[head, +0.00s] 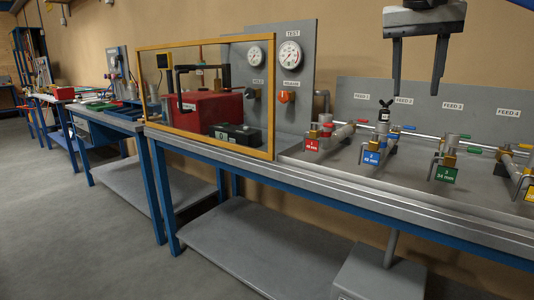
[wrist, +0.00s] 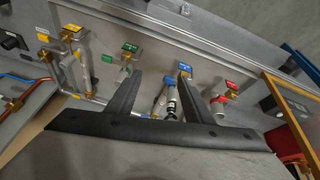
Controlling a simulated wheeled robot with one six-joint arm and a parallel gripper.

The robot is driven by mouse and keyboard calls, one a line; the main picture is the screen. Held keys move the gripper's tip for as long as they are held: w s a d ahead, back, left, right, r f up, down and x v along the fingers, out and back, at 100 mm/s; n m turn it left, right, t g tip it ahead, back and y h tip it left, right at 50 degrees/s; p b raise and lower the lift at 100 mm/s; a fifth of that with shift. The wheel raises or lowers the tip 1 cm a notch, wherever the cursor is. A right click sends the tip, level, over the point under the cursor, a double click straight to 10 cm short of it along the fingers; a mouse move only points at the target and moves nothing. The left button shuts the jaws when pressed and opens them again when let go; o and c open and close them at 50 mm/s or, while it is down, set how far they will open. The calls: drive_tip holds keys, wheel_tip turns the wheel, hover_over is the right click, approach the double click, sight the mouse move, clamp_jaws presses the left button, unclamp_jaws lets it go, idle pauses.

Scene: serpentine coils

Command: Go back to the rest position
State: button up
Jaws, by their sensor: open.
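My gripper (head: 417,68) hangs at the upper right of the head view, high in front of the grey feed panel. Its two dark fingers point down and stand apart, with nothing between them. In the wrist view my gripper (wrist: 155,85) shows both fingers apart, reaching over the valve bench. Past the fingers are pipes and valves with coloured tags. The blue-tagged valve (wrist: 184,70) is close to one fingertip in the picture, but I cannot tell that they touch. The black bottle-shaped fitting (head: 385,110) stands upright on the pipework below and left of my gripper.
The grey feed panel (head: 460,110) stands behind the valves on the steel bench (head: 330,183). A yellow-framed clear guard (head: 270,100) encloses a red machine (head: 200,108) at the left. A grey box (head: 375,275) stands under the bench. Open floor (head: 90,245) lies at the front left.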

drive_tip(key=s+f+n+y, duration=0.1)
drive_tip(key=s+f, duration=0.5)
drive_tip(key=f, duration=0.8)
drive_tip(key=s+a+f+n+y, duration=0.1)
drive_tip(key=s+f, duration=0.5)
drive_tip(key=f, duration=0.8)
drive_tip(key=s+f+n+t+y, duration=0.1)
drive_tip(key=s+f+n, duration=0.2)
drive_tip(key=f, duration=1.2)
drive_tip(key=s, duration=0.2)
drive_tip(key=shift+s+a, duration=0.2)
drive_tip(key=shift+s, duration=0.2)
